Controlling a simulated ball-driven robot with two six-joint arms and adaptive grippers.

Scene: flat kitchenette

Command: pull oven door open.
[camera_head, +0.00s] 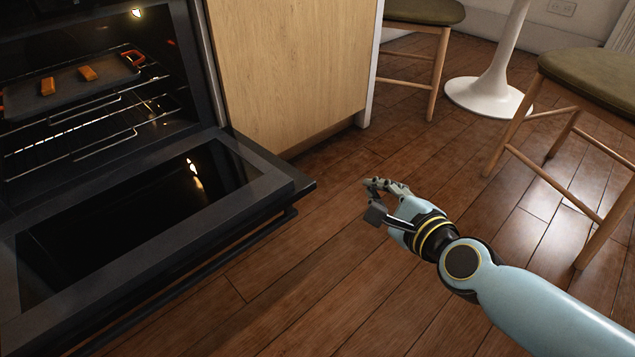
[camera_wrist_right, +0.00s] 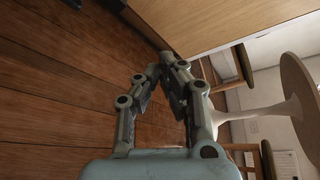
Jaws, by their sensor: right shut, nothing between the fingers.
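The oven (camera_head: 95,75) stands at the left in the head view, with its lit inside showing. Its door (camera_head: 265,192) is folded down and lies about flat, glass side up. The handle (camera_head: 240,240) runs along the door's outer edge, under it. My right gripper (camera_head: 372,198) is shut and empty. It is over the floor to the right of the door's corner, apart from door and handle. The right wrist view shows its fingers (camera_wrist_right: 168,75) closed together at the tips. My left gripper is not in view.
A tray (camera_head: 70,88) with orange-brown pieces sits on a rack in the oven. A wooden cabinet (camera_head: 290,65) stands right of the oven. Stools (camera_head: 590,80) and a white pedestal table base (camera_head: 490,92) stand at the right. The wooden floor (camera_head: 310,265) between is clear.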

